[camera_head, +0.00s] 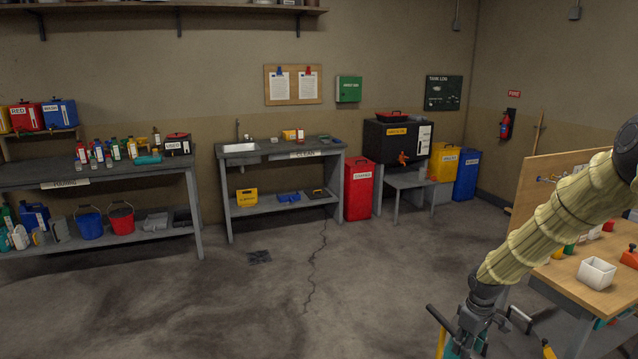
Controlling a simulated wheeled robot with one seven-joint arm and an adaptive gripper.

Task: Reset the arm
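My arm comes in from the right edge in a ribbed, cream-coloured sleeve and slopes down to the left. At its end my dark grey gripper (472,340) hangs low in the lower right, pointing downward, in front of the wooden workbench in the picture. The fingers are small, dark and partly run into the things behind them, so I cannot tell whether they are open or shut. I see no object clearly held.
The wooden workbench (565,291) with a white box (597,272) stands close by my arm. A black handle (437,318) shows beside the gripper. The sink table (272,151), red bin (359,190) and left shelf table (100,177) stand farther back. The middle floor is clear.

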